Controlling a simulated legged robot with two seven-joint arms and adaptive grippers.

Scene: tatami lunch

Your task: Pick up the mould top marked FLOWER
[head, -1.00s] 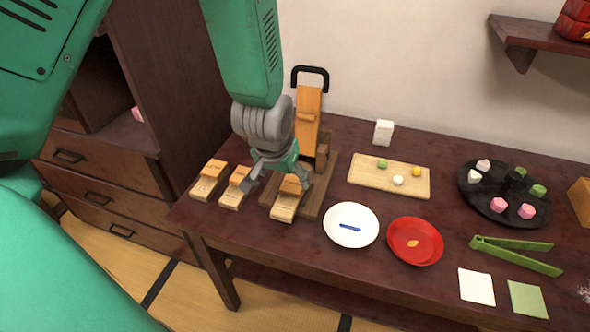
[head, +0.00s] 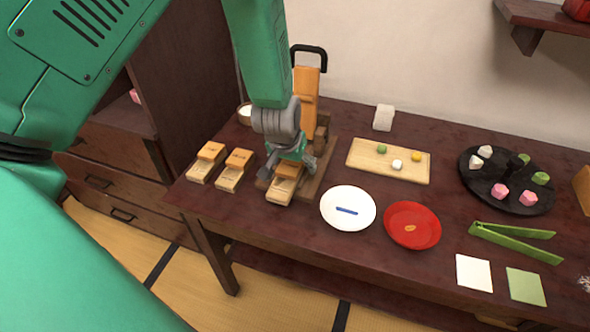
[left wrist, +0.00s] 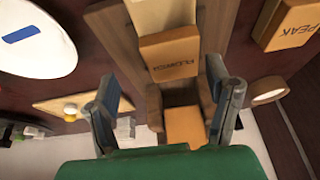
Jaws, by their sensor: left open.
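The mould top marked FLOWER (left wrist: 170,58) is an orange-tan wooden block lying on a paler wooden piece. It also shows in the head view (head: 287,170), partly covered by my gripper. My left gripper (head: 286,172) is open and points down over this block. In the left wrist view the fingers (left wrist: 162,78) stand on either side of the block's near end. I see no clear contact. A block marked PEAK (left wrist: 288,25) lies to the right in that view. My right gripper is not in view.
Two similar moulds (head: 206,162) (head: 236,170) lie to the left. An upright orange board (head: 307,95) with a black handle stands close behind my gripper. A white plate (head: 365,196), red dish (head: 412,240) and board of sweets (head: 365,171) lie to the right.

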